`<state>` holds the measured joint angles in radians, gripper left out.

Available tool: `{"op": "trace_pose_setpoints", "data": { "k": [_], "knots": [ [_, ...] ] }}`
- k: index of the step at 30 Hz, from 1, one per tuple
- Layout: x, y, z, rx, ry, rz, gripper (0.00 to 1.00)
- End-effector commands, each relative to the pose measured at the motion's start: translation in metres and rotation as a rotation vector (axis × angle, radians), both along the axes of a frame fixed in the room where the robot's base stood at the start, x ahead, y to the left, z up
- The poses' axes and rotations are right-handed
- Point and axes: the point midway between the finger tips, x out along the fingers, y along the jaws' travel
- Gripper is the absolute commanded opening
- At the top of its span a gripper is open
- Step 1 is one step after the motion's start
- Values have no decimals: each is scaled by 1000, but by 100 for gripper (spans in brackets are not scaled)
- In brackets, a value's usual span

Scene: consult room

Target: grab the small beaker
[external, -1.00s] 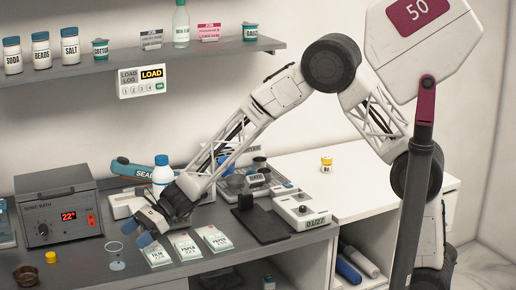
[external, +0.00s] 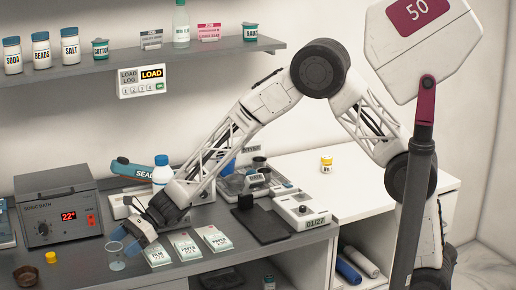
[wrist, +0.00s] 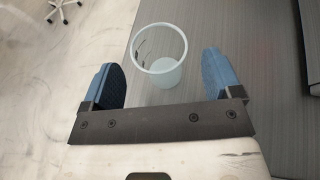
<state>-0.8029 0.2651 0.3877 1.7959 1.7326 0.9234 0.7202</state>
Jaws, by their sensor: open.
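The small beaker (external: 116,256) is clear and stands upright near the front edge of the grey bench, left of the packets in the external view. In the wrist view the beaker (wrist: 160,55) shows a round open rim and lies between and a little beyond my two blue fingertips. My gripper (external: 128,243) is low over the bench at the beaker's right. In the wrist view my gripper (wrist: 164,80) is open, with a finger on each side of the beaker and visible gaps to both. Nothing is held.
Paper packets (external: 184,246) lie just right of my gripper. A yellow-capped item (external: 51,257) and a brown dish (external: 27,274) sit to the left. The sonic bath (external: 60,212) stands behind them. A white bottle with a blue cap (external: 162,172) stands behind my wrist.

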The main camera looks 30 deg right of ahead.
Motion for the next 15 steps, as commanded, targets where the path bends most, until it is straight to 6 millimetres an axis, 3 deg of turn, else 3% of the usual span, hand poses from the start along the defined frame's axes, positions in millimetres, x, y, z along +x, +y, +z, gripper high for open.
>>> {"op": "trace_pose_setpoints", "data": {
  "k": [7, 15],
  "knots": [
    [-6, 23, -10, -2, 1, 0, 84],
    [-7, 29, -13, -1, 0, -1, 84]
  ]
}}
